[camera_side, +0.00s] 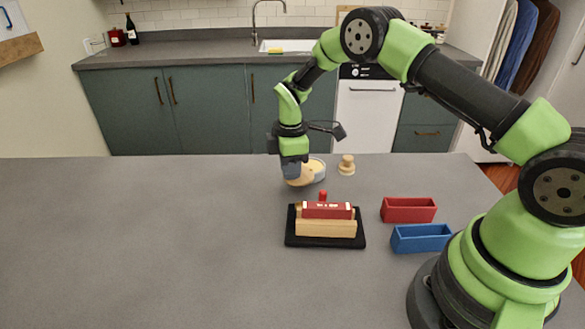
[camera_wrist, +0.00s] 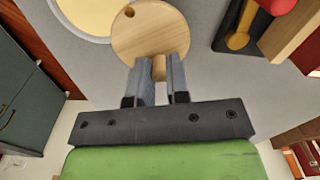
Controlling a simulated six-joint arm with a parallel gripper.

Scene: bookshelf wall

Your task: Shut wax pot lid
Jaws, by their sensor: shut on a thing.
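The wax pot (camera_side: 319,171) is a round pale pot with cream-yellow wax, standing on the counter in the side view. In the wrist view part of the pot (camera_wrist: 92,16) shows at the top left, its wax surface partly uncovered. Its lid (camera_wrist: 145,38) is a round wooden disc with a small round pivot-like spot near its far edge. The lid (camera_side: 300,182) sits swung to one side of the pot's opening. My gripper (camera_wrist: 158,66) is shut on the lid's small wooden tab at the near edge. In the side view my gripper (camera_side: 292,173) points down, hiding part of the lid.
A wooden stamp-like knob (camera_side: 346,166) stands right of the pot. A black tray (camera_side: 293,238) with a wooden and red block (camera_side: 326,212) lies nearer. A red bin (camera_side: 408,211) and a blue bin (camera_side: 420,240) stand at right. The counter's left is clear.

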